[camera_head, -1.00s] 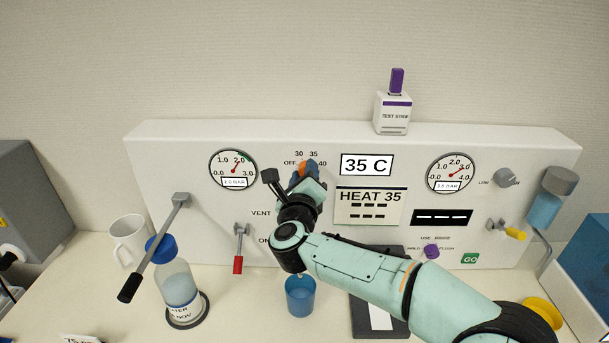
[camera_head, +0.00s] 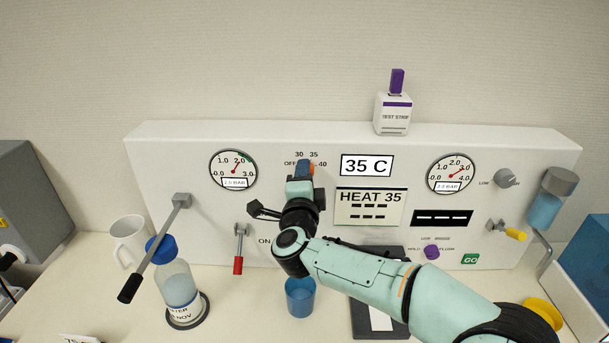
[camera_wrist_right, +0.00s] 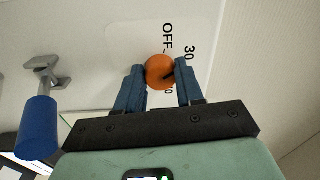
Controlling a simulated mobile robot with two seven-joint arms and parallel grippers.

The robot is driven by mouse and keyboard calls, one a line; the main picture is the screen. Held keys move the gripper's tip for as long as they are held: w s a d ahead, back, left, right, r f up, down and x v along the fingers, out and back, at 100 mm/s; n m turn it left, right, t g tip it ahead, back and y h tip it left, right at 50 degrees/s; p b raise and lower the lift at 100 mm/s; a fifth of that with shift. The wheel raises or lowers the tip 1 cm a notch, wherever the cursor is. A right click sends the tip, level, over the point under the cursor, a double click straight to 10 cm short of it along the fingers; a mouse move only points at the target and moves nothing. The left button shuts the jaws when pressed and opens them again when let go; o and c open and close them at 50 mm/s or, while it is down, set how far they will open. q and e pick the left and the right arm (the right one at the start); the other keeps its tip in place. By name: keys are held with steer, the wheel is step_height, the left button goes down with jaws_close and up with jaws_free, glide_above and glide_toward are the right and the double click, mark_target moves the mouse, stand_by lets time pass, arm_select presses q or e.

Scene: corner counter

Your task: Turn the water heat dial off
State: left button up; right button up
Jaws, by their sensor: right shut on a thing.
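The orange water heat dial (camera_head: 312,169) is on the white panel, partly hidden by my right gripper in the head view. Its marks read OFF, 30, 35 and 40. My right gripper (camera_head: 304,170) reaches up to it. In the right wrist view the dial (camera_wrist_right: 159,71) sits between the two blue fingers of my right gripper (camera_wrist_right: 160,78), which is shut on it. A dark mark on the dial points right, toward one finger. The display (camera_head: 367,165) reads 35 C, and a sign (camera_head: 368,197) reads HEAT 35. My left gripper is not in view.
A red-handled lever (camera_head: 239,262) and a long black-handled lever (camera_head: 130,287) stand left of my arm. A bottle (camera_head: 179,288), a mug (camera_head: 128,240) and a blue cup (camera_head: 300,303) are on the counter. Gauges flank the dial and display.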

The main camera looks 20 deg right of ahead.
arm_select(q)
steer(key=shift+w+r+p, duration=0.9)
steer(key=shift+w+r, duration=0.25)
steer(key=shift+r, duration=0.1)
arm_select(e)
steer(key=shift+n+y, duration=0.3)
steer(key=shift+n, duration=4.2)
steer(key=shift+d, duration=0.1)
steer(key=o, duration=1)
steer(key=shift+f, duration=0.1)
steer(key=shift+o, duration=0.2)
steer(key=shift+s, duration=0.1)
